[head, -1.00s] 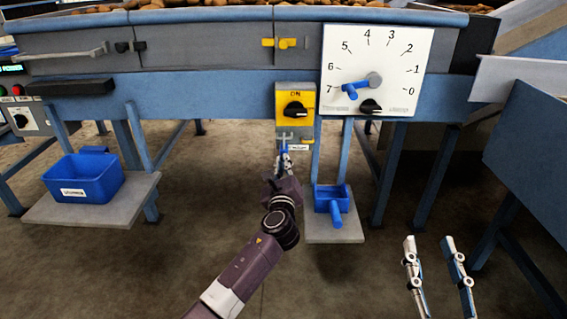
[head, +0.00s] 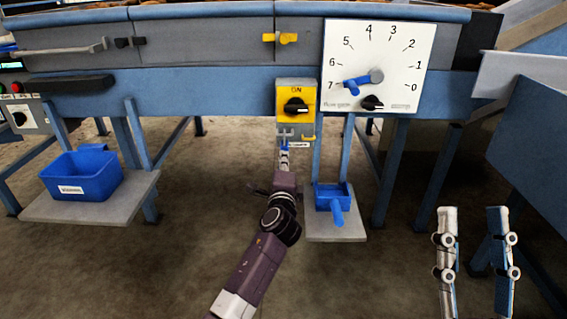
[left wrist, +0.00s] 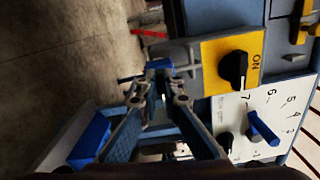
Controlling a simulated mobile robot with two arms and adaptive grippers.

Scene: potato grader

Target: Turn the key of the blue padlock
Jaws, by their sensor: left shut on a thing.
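The blue padlock (head: 285,148) hangs below the yellow switch box, small in the head view and partly covered by my left gripper (head: 284,158). In the left wrist view the blue padlock (left wrist: 160,64) is right at the tips of my left gripper (left wrist: 160,76). The left fingers are closed together there, shut on the key, which they mostly hide. I cannot make out the key's angle. My right gripper (head: 472,212) is open and empty at the lower right, well away from the padlock.
The yellow switch box (head: 296,96) with a black knob is just above the padlock, and the white dial plate (head: 411,62) is to its right. A small blue bin (head: 348,193) stands low to the right, a larger blue bin (head: 117,182) at left.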

